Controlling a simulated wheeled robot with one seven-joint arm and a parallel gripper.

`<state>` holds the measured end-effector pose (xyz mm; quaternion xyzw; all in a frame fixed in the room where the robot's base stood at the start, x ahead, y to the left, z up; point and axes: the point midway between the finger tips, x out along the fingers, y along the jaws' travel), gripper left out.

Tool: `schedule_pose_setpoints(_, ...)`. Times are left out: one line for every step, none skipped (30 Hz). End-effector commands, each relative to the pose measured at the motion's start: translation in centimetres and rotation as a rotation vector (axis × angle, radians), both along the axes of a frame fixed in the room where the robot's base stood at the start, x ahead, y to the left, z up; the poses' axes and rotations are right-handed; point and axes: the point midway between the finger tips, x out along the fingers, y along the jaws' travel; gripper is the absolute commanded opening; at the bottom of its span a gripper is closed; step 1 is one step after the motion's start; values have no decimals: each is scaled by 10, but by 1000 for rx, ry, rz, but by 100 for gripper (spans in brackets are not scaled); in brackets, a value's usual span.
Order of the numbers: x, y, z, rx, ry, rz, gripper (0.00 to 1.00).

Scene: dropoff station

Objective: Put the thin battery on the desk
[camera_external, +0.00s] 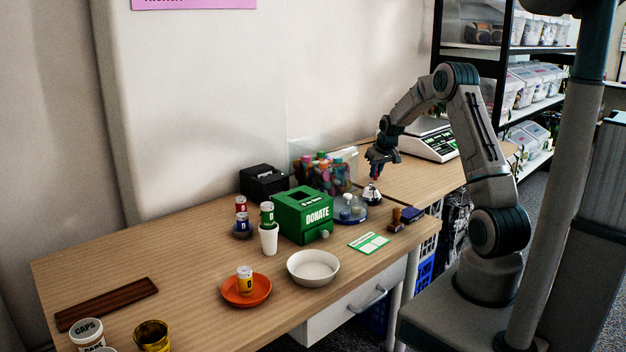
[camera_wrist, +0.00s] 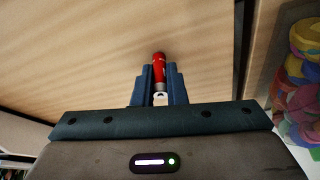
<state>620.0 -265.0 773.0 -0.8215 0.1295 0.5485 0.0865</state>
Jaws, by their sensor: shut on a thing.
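My gripper (camera_external: 377,166) is shut on a thin red battery (camera_wrist: 158,70), which sticks out beyond the fingertips in the wrist view. In the external view the gripper is raised near the desk's back right, above the silver bell, and the battery is too small there to make out well. The wooden desk (camera_external: 190,255) spreads across the foreground. In the wrist view a wooden surface (camera_wrist: 90,50) lies beyond the battery, with a gap between them that I cannot judge.
A clear bin (camera_external: 322,170) of colourful items stands behind. The desk's left middle is clear.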

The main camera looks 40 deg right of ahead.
Motion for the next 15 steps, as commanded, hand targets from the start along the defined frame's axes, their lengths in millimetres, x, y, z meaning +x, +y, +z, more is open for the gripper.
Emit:
schedule_pose_setpoints(0, 0, -3, 0, 0, 0, 0)
schedule_pose_setpoints(0, 0, -4, 0, 0, 0, 0)
schedule_pose_setpoints(0, 0, -3, 0, 0, 0, 23)
schedule_pose_setpoints(0, 0, -2, 0, 0, 0, 31)
schedule_pose_setpoints(0, 0, -2, 0, 0, 0, 33)
schedule_pose_setpoints(0, 0, -2, 0, 0, 0, 33)
schedule_pose_setpoints(0, 0, -2, 0, 0, 0, 33)
schedule_pose_setpoints(0, 0, -2, 0, 0, 0, 33)
schedule_pose_setpoints(0, 0, -2, 0, 0, 0, 33)
schedule_pose_setpoints(0, 0, -2, 0, 0, 0, 33)
schedule_pose_setpoints(0, 0, -2, 0, 0, 0, 33)
schedule_pose_setpoints(0, 0, -2, 0, 0, 0, 33)
schedule_pose_setpoints(0, 0, -1, 0, 0, 0, 33)
schedule_pose_setpoints(0, 0, 0, 0, 0, 0, 33)
schedule_pose_setpoints(0, 0, 2, 0, 0, 0, 33)
